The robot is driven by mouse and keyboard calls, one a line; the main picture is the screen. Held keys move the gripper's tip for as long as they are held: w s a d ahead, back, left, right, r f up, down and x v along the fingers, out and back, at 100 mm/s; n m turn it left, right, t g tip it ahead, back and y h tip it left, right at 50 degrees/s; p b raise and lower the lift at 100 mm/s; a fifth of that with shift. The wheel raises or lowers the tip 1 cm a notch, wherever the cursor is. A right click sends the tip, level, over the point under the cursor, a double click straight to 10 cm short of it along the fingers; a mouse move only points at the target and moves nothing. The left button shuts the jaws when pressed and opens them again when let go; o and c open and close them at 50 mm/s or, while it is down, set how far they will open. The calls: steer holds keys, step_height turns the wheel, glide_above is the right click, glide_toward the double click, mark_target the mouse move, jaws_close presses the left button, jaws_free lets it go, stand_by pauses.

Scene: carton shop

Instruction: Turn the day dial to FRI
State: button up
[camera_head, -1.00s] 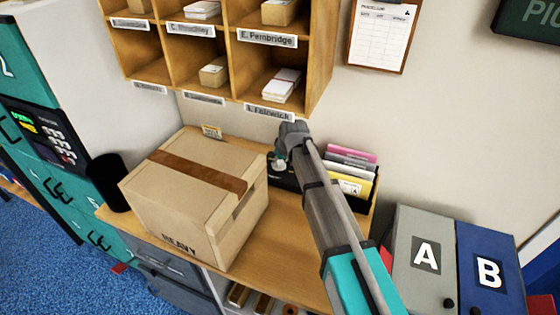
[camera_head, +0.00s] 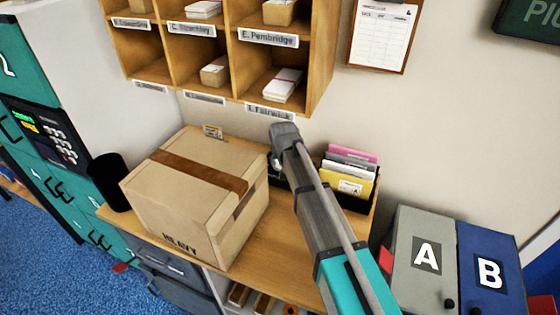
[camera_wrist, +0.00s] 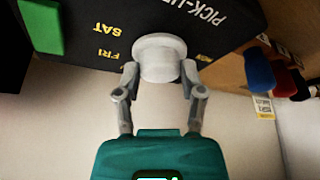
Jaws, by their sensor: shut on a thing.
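The day dial (camera_wrist: 159,57) is a pale round knob on a black panel (camera_wrist: 85,30). White "PICK-UP" lettering and yellow "FRI" and "SAT" marks show on the panel, turned over in the wrist view. My gripper (camera_wrist: 160,78) is shut on the knob, one finger on each side. FRI lies just left of the knob, with SAT farther up and left. Another yellow mark at right is partly hidden. I cannot make out where the knob points. In the head view my arm hides the knob and most of the panel.
A taped carton (camera_head: 195,190) marked HEAVY stands left of my gripper on the wooden counter (camera_head: 265,255). A file holder with folders (camera_head: 350,180) stands close on the right. Wooden pigeonholes (camera_head: 232,60) hang above. A green block (camera_wrist: 40,25) sits on the panel's left.

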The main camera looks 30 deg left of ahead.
steer(key=shift+m+h, duration=0.5)
steer(key=shift+m, duration=0.8)
steer(key=o, duration=1.1)
steer(key=shift+o, duration=0.2)
steer(key=shift+a, duration=0.1)
steer(key=shift+n, duration=0.4)
